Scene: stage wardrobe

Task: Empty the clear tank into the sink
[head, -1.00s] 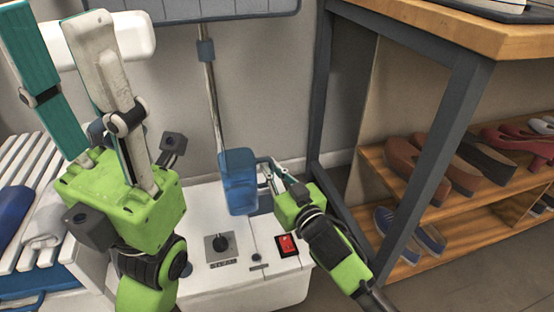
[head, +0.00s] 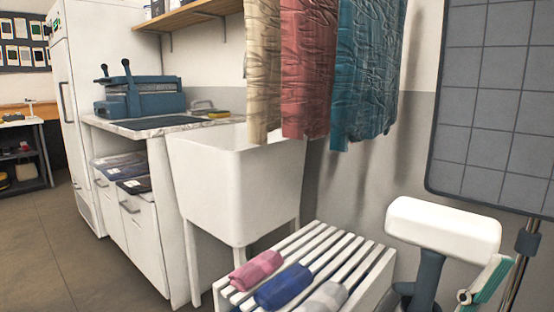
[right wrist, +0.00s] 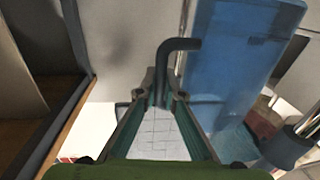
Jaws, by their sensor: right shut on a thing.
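The white sink (head: 225,190), a deep basin on legs, stands mid-left in the head view. The clear tank (right wrist: 240,55), blue-tinted, shows only in the right wrist view, at the upper right. My right gripper (right wrist: 163,88) is shut on its dark bent handle (right wrist: 177,46). I cannot tell whether the tank is clear of its base or how much water it holds.
Beige, red and teal cloths (head: 305,70) hang above the sink's right side. A slatted white bench (head: 345,265) with rolled towels stands in front of it. The floor (head: 90,270) at left is clear.

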